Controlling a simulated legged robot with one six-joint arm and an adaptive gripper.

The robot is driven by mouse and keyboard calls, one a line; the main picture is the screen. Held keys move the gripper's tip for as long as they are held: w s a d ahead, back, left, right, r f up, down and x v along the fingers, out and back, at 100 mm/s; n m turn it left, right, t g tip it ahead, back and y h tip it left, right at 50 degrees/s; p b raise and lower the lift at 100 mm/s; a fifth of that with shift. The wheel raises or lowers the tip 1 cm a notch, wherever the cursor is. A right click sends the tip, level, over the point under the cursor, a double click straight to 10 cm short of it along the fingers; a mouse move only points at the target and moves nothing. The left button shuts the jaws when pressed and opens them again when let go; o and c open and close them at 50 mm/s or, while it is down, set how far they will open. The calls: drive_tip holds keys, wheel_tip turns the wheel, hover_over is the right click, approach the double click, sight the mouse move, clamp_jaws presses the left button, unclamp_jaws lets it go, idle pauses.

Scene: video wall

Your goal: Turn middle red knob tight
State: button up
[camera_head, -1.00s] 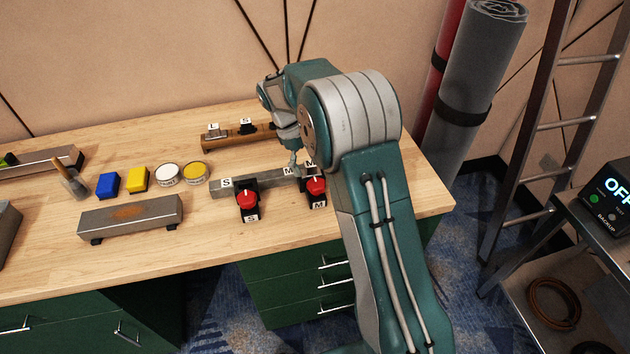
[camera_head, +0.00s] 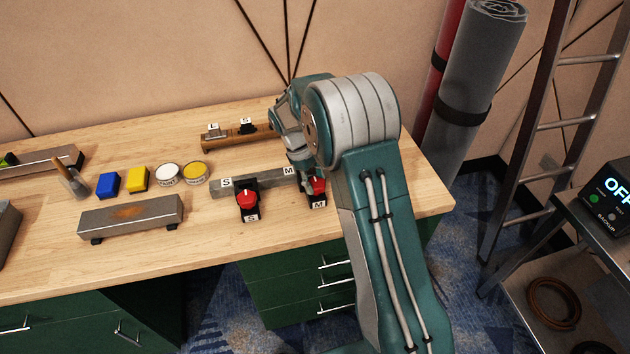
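Two red knobs show on the workbench in the head view, along a grey metal bar (camera_head: 258,180) with S and M labels. The left red knob (camera_head: 246,199) sits on a black base labelled S. The right red knob (camera_head: 319,186) sits on a black base labelled M and is partly covered by my gripper (camera_head: 307,188). My gripper points down at this M knob, close to it or touching it; I cannot tell which. Its fingers are too hidden to show whether they are open or shut. Anything farther right along the bar is hidden behind my arm.
A wooden rail (camera_head: 225,142) with L and S labelled pieces lies behind. The front bench top is clear.

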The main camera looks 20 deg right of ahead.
drive_tip(key=shift+f, duration=0.2)
drive_tip(key=m, duration=0.2)
drive_tip(key=m+g+y, duration=0.1)
drive_tip(key=m, duration=0.1)
drive_tip(key=shift+d+m+y, duration=0.1)
drive_tip(key=shift+m+y, duration=0.2)
drive_tip(key=shift+m, duration=0.1)
drive_tip(key=m+y, duration=0.1)
drive_tip(key=m, duration=0.1)
drive_tip(key=m+y, duration=0.1)
drive_tip(key=m, duration=0.2)
drive_tip(key=shift+d, duration=0.1)
drive_tip(key=m+y, duration=0.2)
drive_tip(key=m, duration=0.3)
drive_tip(key=shift+s+m, duration=0.1)
drive_tip(key=shift+m, duration=0.3)
drive_tip(key=m+t+y, duration=0.1)
drive_tip(key=m, duration=0.3)
drive_tip(key=shift+m+t, duration=0.3)
drive_tip(key=o, duration=1.1)
drive_tip(key=shift+o, duration=0.2)
